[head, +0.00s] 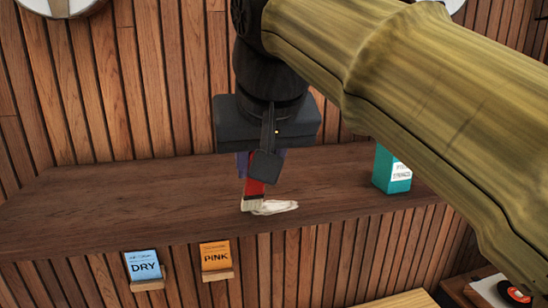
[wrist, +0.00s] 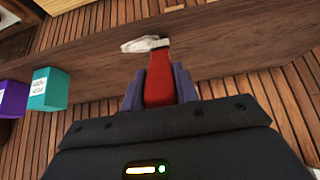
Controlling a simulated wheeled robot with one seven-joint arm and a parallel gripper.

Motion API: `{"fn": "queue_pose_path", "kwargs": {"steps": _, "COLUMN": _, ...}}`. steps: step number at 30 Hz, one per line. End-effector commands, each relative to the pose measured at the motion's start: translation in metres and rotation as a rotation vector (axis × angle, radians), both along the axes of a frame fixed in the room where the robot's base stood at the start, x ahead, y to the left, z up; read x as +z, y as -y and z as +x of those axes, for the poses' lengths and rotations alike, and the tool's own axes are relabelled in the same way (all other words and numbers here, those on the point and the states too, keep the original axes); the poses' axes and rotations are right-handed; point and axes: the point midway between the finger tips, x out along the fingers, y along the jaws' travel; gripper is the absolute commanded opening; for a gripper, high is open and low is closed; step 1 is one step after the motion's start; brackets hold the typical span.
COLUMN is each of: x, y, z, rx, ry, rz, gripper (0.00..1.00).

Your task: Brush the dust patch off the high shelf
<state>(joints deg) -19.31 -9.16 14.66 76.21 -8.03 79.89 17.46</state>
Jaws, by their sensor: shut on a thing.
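My gripper (wrist: 159,82) is shut on the red handle of a brush (wrist: 157,78) and holds it over the high shelf (head: 110,195). In the head view the brush (head: 255,189) points down, with its pale bristles low at the shelf top. The dust patch (head: 277,207) is a whitish smear on the shelf, just right of the bristles. In the wrist view the dust patch (wrist: 138,45) lies left of the brush tip. The bristles look to be at or touching the patch's edge; exact contact is hard to tell.
A teal box (head: 392,172) stands on the shelf to the right; a purple box (wrist: 12,98) is beside it in the wrist view. Cards marked DRY (head: 144,267) and PINK (head: 216,257) sit below the shelf's front edge. The shelf's left part is clear.

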Motion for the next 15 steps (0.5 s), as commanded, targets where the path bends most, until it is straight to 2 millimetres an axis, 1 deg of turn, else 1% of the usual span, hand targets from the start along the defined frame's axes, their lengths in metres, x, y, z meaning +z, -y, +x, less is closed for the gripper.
{"fn": "queue_pose_path", "kwargs": {"steps": 11, "x": -0.0014, "y": 0.0003, "z": 0.0, "rx": 0.0, "ry": 0.0, "rz": 0.0, "gripper": 0.07}}
{"fn": "queue_pose_path", "kwargs": {"steps": 15, "x": -0.0015, "y": 0.005, "z": 0.0014, "rx": -0.002, "ry": 0.0, "rz": 0.0, "gripper": 0.07}}
